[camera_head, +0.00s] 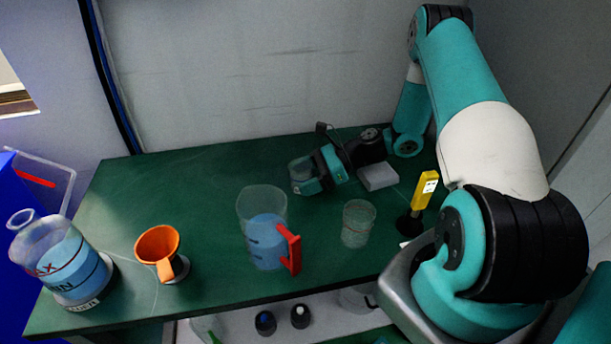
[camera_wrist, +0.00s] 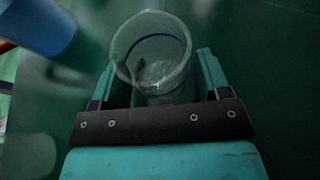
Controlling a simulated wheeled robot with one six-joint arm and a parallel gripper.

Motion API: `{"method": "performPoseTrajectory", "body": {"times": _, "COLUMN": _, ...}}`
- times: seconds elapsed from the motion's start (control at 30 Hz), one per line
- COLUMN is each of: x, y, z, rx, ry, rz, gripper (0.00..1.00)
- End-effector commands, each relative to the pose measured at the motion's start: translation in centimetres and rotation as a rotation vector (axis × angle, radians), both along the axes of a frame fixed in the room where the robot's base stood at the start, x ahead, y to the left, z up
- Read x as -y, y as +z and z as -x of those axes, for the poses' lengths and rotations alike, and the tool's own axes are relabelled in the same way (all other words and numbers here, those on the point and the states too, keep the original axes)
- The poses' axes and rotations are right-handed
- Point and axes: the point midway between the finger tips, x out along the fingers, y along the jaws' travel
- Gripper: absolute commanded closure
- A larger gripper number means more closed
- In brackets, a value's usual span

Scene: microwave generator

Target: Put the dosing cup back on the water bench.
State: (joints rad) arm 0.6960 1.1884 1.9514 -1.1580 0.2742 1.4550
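A clear cup with a dark ring near its rim, which I take as the dosing cup (camera_wrist: 150,45), is between the two teal fingers of my gripper (camera_wrist: 160,75) in the wrist view. The fingers lie along both sides of it and seem shut on it. In the head view my gripper (camera_head: 308,178) is low over the back middle of the green bench (camera_head: 200,190), with the clear cup (camera_head: 300,166) at its fingers. I cannot tell whether the cup's base touches the bench top.
A blue-filled jug (camera_head: 265,240) with a red handle stands in front of my gripper. A second clear beaker (camera_head: 358,224) and a yellow meter (camera_head: 425,190) are to the right. The back left is clear.

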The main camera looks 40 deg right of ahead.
Motion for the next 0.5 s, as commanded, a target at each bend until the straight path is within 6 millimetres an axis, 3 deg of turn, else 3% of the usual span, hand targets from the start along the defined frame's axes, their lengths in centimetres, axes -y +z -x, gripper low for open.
{"method": "performPoseTrajectory", "body": {"times": 0.37, "x": 0.0, "y": 0.5, "z": 0.0, "rx": 0.001, "ry": 0.0, "rz": 0.0, "gripper": 0.18}}
{"method": "performPoseTrajectory", "body": {"times": 0.5, "x": 1.6, "y": 1.0, "z": 0.6, "rx": 0.002, "ry": -0.005, "rz": 0.001, "gripper": 0.18}}
